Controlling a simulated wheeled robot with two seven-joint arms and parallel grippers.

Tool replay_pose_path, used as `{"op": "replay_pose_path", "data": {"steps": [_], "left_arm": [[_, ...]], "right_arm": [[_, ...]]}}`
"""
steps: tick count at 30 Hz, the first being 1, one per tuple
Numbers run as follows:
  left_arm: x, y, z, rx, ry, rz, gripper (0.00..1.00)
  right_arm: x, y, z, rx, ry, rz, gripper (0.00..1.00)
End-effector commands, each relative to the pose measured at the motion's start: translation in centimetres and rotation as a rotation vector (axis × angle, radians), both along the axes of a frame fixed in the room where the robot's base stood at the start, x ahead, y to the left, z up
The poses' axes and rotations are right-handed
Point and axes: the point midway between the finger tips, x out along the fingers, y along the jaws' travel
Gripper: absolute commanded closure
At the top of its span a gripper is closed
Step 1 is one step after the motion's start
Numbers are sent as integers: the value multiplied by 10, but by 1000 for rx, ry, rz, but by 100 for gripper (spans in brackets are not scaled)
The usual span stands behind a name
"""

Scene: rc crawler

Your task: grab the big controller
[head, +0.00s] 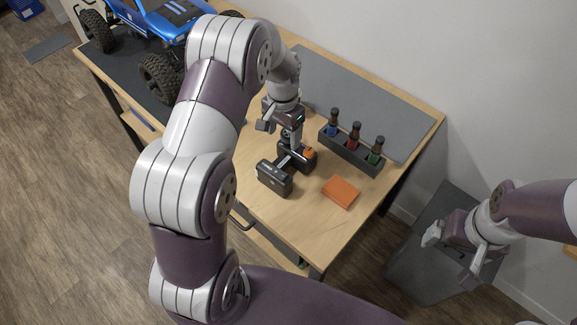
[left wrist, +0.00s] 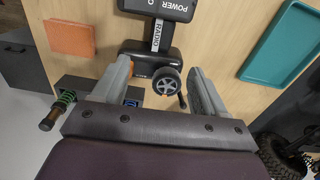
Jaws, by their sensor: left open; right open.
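The big controller (head: 275,178) is black, with a wide block at one end and a thicker end with a wheel. It lies on the wooden table under my left gripper (head: 281,131). In the left wrist view, the controller (left wrist: 155,50) shows the words "POWER" and "RADIO" on its block and stem, and a grey wheel at the nearer end. My left gripper (left wrist: 160,72) is open, with one finger on each side of the wheel end. I cannot tell whether they touch it. My right gripper (head: 455,256) is open and empty, off the table at the right.
An orange box (head: 341,192) lies right of the controller. A dark rack (head: 350,152) holds three shock absorbers behind it. A blue crawler truck (head: 170,18) stands at the back left. The left wrist view shows a teal tray (left wrist: 285,45).

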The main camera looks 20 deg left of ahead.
Motion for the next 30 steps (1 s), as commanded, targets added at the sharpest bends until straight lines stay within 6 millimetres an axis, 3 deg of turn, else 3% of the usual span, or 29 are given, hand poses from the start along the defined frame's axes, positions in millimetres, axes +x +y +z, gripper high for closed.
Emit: {"op": "replay_pose_path", "data": {"steps": [6,11,16,19,25,26,30], "left_arm": [[-1,0,-45,0,2,0,28],[-1,1,-63,0,0,1,28],[-2,3,-95,0,0,1,28],[-2,3,-106,0,-2,1,28],[-2,3,-108,0,-3,2,28],[-2,3,-108,0,-3,2,31],[-2,3,-108,0,-3,2,76]], "right_arm": [[0,0,7,0,-1,0,6],[0,0,11,0,0,0,6],[0,0,17,0,-1,0,6],[0,0,18,0,0,0,6],[0,0,17,0,0,0,6],[0,0,17,0,0,0,6],[0,0,17,0,0,0,6]]}}
